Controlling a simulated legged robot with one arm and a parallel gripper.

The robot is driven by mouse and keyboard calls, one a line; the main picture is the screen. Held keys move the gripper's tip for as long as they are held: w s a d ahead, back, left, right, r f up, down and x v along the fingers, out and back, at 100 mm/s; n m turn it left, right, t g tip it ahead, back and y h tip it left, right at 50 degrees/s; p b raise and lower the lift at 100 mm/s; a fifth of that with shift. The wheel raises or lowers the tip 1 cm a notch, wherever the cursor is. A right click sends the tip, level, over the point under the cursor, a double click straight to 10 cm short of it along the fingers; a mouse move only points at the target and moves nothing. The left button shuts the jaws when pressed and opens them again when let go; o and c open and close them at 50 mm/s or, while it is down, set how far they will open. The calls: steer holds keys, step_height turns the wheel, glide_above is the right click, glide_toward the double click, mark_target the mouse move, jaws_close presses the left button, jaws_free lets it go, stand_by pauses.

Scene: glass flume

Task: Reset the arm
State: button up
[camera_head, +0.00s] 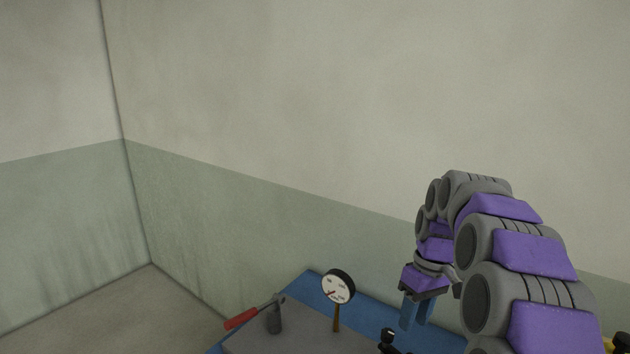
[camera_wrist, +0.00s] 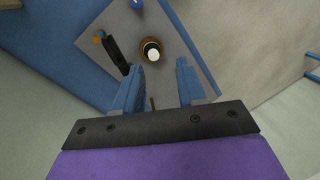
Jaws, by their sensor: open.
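My purple and grey arm curves down at the right of the head view. My gripper (camera_head: 416,310) points down over the blue bench (camera_head: 311,289). Its two blue fingers are apart, with nothing held between them. In the wrist view my gripper (camera_wrist: 160,85) also shows parted fingers, with a grey board (camera_wrist: 192,60) below and beyond them.
A round dial gauge (camera_head: 338,287) stands on a brown stem on the grey board. A red-handled tool (camera_head: 242,318) and a small grey cylinder (camera_head: 274,320) are left of it. A round brass-coloured thing with a white top (camera_wrist: 152,51) lies beyond my fingers. Walls stand behind.

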steer(key=s+a+m+b, duration=0.1)
steer(key=s+a, duration=0.2)
steer(key=s, duration=0.5)
steer(key=s+a+m, duration=0.1)
steer(key=s+a, duration=0.2)
steer(key=s, duration=0.5)
steer(key=s+f+m+h, duration=0.1)
steer(key=s+f, duration=0.3)
steer(key=s, duration=0.5)
steer(key=s+f+m+b, duration=0.1)
steer(key=s+f, duration=0.3)
steer(key=s, duration=0.6)
steer(key=shift+a+f+m+h, duration=0.15)
steer(key=shift+a+m+h, duration=0.25)
steer(key=shift+m, duration=0.4)
